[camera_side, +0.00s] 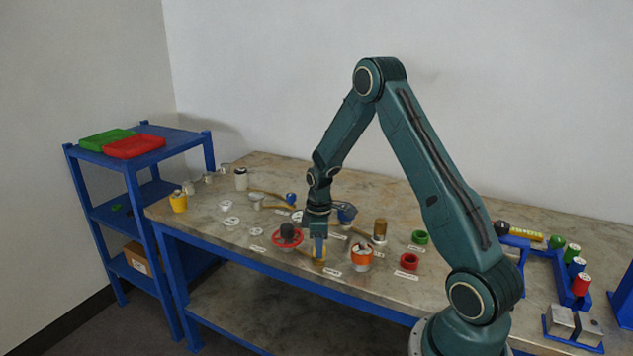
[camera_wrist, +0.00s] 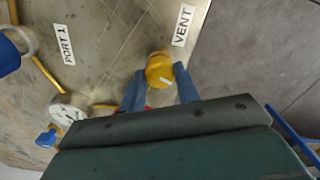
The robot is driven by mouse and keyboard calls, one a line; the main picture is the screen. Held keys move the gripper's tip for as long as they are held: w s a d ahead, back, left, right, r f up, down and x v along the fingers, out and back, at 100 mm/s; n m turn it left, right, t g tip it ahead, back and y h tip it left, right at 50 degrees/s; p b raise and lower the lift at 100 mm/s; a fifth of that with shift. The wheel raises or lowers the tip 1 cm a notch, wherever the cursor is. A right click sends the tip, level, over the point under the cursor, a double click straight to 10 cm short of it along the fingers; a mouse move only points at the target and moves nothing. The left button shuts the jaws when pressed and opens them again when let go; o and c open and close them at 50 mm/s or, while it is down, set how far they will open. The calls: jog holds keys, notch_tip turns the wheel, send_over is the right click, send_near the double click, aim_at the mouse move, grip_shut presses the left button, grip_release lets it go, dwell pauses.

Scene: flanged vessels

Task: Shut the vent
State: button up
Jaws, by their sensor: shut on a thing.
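The vent is a yellow knob (camera_wrist: 160,68) beside a white label reading VENT (camera_wrist: 182,25) in the wrist view. My gripper (camera_wrist: 161,86) has its two blue fingers on either side of the knob and is shut on it. In the side view my gripper (camera_side: 319,246) points straight down at the front part of the bench. There the fingers mostly hide the knob. A small white mark shows on the knob's side in the wrist view. Its turn position cannot be told.
The bench's front edge is near.

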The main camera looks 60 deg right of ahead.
jog(key=n, duration=0.4)
dwell(0.4)
jog(key=o, duration=1)
jog(key=shift+r, duration=0.1)
notch_tip(320, 180, up, 14)
jog(key=shift+f, duration=0.2)
dwell(0.5)
